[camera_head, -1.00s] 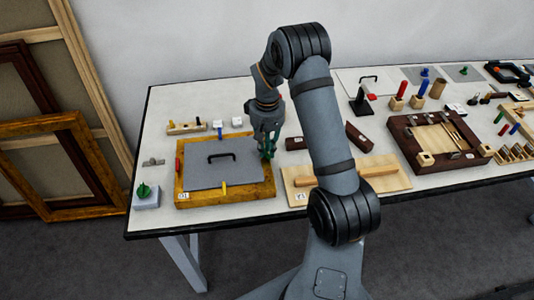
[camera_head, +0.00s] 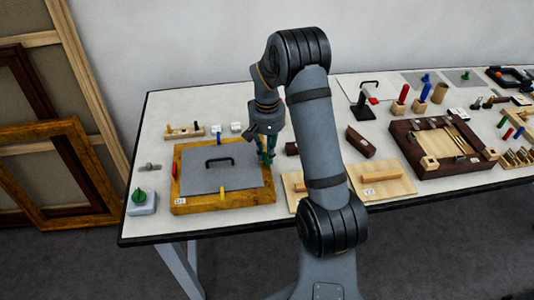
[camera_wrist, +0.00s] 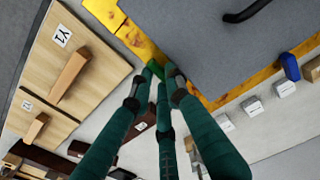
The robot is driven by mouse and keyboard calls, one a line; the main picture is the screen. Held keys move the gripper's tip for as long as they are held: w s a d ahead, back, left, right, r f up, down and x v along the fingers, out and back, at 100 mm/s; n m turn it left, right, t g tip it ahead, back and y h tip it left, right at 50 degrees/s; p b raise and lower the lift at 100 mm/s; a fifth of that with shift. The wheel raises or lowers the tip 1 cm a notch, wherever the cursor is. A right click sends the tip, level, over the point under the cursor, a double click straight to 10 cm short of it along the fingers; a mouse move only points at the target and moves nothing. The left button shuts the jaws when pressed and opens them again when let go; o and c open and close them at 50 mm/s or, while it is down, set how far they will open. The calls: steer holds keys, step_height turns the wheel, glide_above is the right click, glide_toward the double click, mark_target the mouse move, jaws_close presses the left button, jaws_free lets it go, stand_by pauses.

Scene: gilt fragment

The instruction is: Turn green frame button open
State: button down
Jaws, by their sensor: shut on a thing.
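The gilt frame (camera_head: 188,207) lies flat on the table, with a grey panel (camera_head: 215,180) and a black handle inside it. The green button (camera_wrist: 170,70) is on the frame's right side. My gripper (camera_head: 267,158) is at that side, and its fingers hide most of the button in the head view. In the wrist view my gripper (camera_wrist: 160,74) is shut on the green button, with green showing between the fingertips. How far the button is turned is hard to see.
The frame also has red (camera_head: 174,170), yellow (camera_head: 222,194) and blue (camera_head: 220,132) buttons. A green knob on a grey block (camera_head: 142,208) stands left. Pale wooden boards (camera_head: 383,182) lie close on the right, with a dark tray (camera_head: 480,165) beyond.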

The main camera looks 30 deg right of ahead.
steer(key=c, duration=1.7)
jaws_free()
steer(key=shift+o, duration=0.2)
steer(key=shift+r, duration=0.1)
step_height(320, 180, up, 12)
step_height(320, 180, down, 12)
steer(key=shift+f, duration=0.1)
